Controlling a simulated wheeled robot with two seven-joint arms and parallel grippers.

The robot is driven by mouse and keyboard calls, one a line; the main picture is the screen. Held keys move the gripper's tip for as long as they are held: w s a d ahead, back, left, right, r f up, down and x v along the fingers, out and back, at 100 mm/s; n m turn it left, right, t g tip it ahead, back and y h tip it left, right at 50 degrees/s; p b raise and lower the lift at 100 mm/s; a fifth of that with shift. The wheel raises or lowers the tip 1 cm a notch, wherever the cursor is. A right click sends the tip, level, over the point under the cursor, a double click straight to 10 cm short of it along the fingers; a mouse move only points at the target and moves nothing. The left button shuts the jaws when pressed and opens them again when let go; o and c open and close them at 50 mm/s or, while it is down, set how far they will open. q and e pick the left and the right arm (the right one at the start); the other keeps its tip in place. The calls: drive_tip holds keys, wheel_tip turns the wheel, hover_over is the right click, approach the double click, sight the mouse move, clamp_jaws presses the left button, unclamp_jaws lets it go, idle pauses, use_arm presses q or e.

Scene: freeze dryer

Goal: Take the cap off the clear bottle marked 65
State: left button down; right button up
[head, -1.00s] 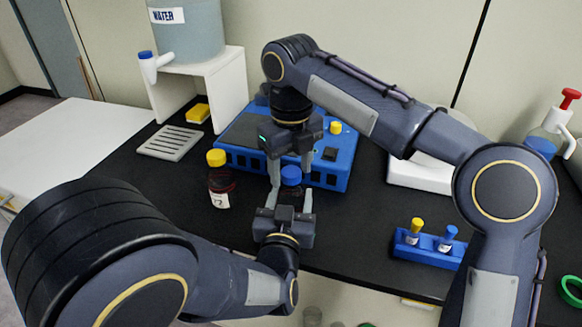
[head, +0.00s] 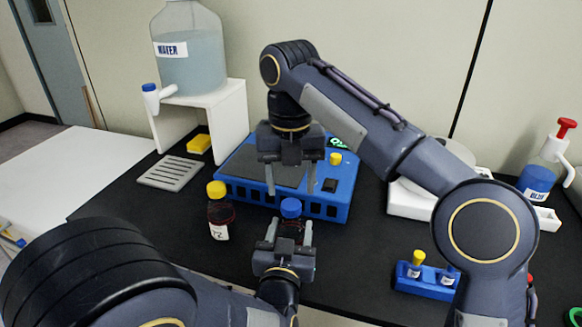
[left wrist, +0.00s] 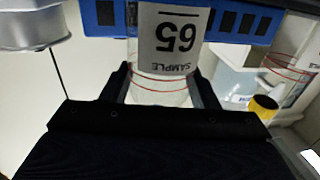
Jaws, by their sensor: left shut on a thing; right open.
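The clear bottle marked 65 (left wrist: 170,85) fills the middle of the left wrist view, its label upside down. In the head view its blue cap (head: 291,207) is on top and its body is mostly hidden. My left gripper (head: 289,230) is shut on the bottle's body, with one finger on each side. My right gripper (head: 291,182) is open and empty, pointing down just above the blue cap, its fingers apart to either side and clear of it.
A yellow-capped bottle (head: 220,215) stands close on the left. A blue device (head: 335,205) lies behind. A blue rack (head: 425,282) with small capped vials sits at front right. A grey slatted tray (head: 174,172) and the water tank (head: 190,55) are at back left.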

sight(291, 204)
drive_tip(key=m, duration=0.5)
drive_tip(key=shift+r+m, duration=0.1)
drive_tip(key=shift+m, duration=0.2)
drive_tip(key=m, duration=0.5)
drive_tip(key=shift+r, duration=0.15)
drive_tip(key=m, duration=0.2)
drive_tip(key=shift+r+m, duration=0.1)
drive_tip(key=shift+m, duration=0.3)
drive_tip(key=m, duration=0.5)
drive_tip(key=shift+r, duration=0.25)
drive_tip(key=m, duration=0.2)
drive_tip(key=shift+r+m, duration=0.15)
drive_tip(key=shift+m, duration=0.25)
drive_tip(key=m, duration=0.5)
drive_tip(key=shift+r, duration=0.3)
drive_tip(key=m, duration=0.5)
drive_tip(key=shift+r, duration=0.35)
drive_tip(key=m, duration=0.3)
drive_tip(key=shift+r+m, duration=0.3)
drive_tip(key=shift+m, duration=0.1)
drive_tip(key=shift+f+m, duration=0.25)
drive_tip(key=shift+m, duration=0.15)
wheel_tip(291, 204, down, 7)
drive_tip(key=shift+f, duration=0.2)
drive_tip(key=shift+c, duration=0.2)
